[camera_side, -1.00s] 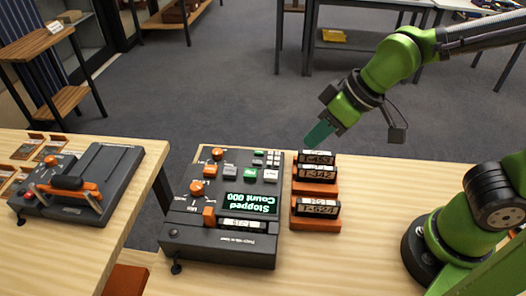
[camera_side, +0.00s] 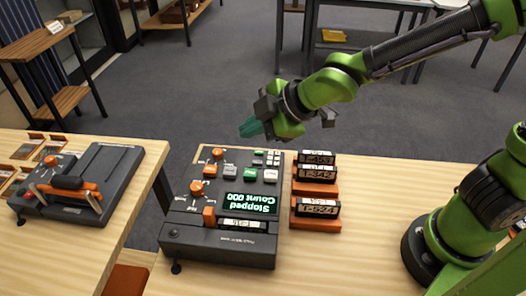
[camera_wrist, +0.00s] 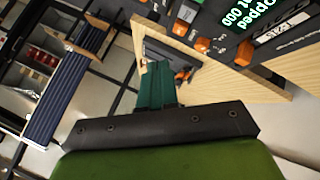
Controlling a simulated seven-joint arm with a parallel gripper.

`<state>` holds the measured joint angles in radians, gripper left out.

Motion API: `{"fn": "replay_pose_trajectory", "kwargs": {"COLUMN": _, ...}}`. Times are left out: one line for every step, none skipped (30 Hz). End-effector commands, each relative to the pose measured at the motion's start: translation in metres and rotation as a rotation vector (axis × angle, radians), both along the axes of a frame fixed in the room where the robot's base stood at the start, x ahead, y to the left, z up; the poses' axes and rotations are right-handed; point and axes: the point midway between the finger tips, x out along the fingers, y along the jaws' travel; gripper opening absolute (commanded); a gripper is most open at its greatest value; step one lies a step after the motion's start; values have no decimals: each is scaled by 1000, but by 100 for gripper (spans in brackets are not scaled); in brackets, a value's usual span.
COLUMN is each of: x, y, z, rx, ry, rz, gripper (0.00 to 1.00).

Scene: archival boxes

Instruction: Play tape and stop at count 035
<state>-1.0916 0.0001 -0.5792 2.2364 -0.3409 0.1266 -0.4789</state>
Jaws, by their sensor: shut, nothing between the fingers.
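The tape player (camera_side: 222,240) is a dark grey deck on the wooden table in the side view. Its green display (camera_side: 250,204) reads "Stopped Count 000", upside down in the picture. A labelled tape (camera_side: 241,224) sits in the slot beside the display. Several buttons, including a green button (camera_side: 249,174), and orange knobs (camera_side: 196,188) are on its top. My gripper (camera_side: 250,128) has teal fingers, shut and empty, in the air beyond the deck's far edge. In the wrist view my gripper (camera_wrist: 157,82) points past part of the deck and its display (camera_wrist: 246,14).
An orange rack (camera_side: 316,188) with labelled tapes stands right of the player. A second dark device (camera_side: 108,168) with an orange handle sits on the left table.

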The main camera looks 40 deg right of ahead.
Motion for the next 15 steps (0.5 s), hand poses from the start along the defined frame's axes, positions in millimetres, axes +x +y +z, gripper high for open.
{"fn": "replay_pose_trajectory", "kwargs": {"x": 0, "y": 0, "z": -2, "rx": 0, "ry": 2, "rz": 0, "gripper": 0}}
{"fn": "replay_pose_trajectory", "kwargs": {"x": -1, "y": 0, "z": -3, "rx": 1, "ry": 3, "rz": 1, "gripper": 0}}
{"fn": "replay_pose_trajectory", "kwargs": {"x": -1, "y": 1, "z": -5, "rx": 1, "ry": 5, "rz": 2, "gripper": 0}}
{"fn": "replay_pose_trajectory", "kwargs": {"x": -1, "y": 1, "z": -7, "rx": 2, "ry": 7, "rz": 2, "gripper": 0}}
{"fn": "replay_pose_trajectory", "kwargs": {"x": -1, "y": 1, "z": -9, "rx": 2, "ry": 7, "rz": 3, "gripper": 0}}
{"fn": "replay_pose_trajectory", "kwargs": {"x": -1, "y": 1, "z": -12, "rx": 2, "ry": 7, "rz": 3, "gripper": 0}}
{"fn": "replay_pose_trajectory", "kwargs": {"x": -1, "y": 1, "z": -15, "rx": 2, "ry": 9, "rz": 3, "gripper": 0}}
{"fn": "replay_pose_trajectory", "kwargs": {"x": -1, "y": 1, "z": -17, "rx": 3, "ry": 9, "rz": 2, "gripper": 0}}
{"fn": "replay_pose_trajectory", "kwargs": {"x": -1, "y": 1, "z": -20, "rx": 3, "ry": 7, "rz": 3, "gripper": 0}}
{"fn": "replay_pose_trajectory", "kwargs": {"x": -1, "y": 0, "z": -23, "rx": 2, "ry": 7, "rz": 1, "gripper": 0}}
{"fn": "replay_pose_trajectory", "kwargs": {"x": 0, "y": 0, "z": -25, "rx": 1, "ry": 6, "rz": -1, "gripper": 0}}
{"fn": "replay_pose_trajectory", "kwargs": {"x": 0, "y": -1, "z": -29, "rx": 0, "ry": 5, "rz": -3, "gripper": 0}}
{"fn": "replay_pose_trajectory", "kwargs": {"x": 0, "y": -1, "z": -31, "rx": -2, "ry": 5, "rz": -5, "gripper": 0}}
{"fn": "replay_pose_trajectory", "kwargs": {"x": 0, "y": -2, "z": -34, "rx": -4, "ry": 2, "rz": -7, "gripper": 0}}
{"fn": "replay_pose_trajectory", "kwargs": {"x": 1, "y": -3, "z": -38, "rx": -7, "ry": 2, "rz": -8, "gripper": 0}}
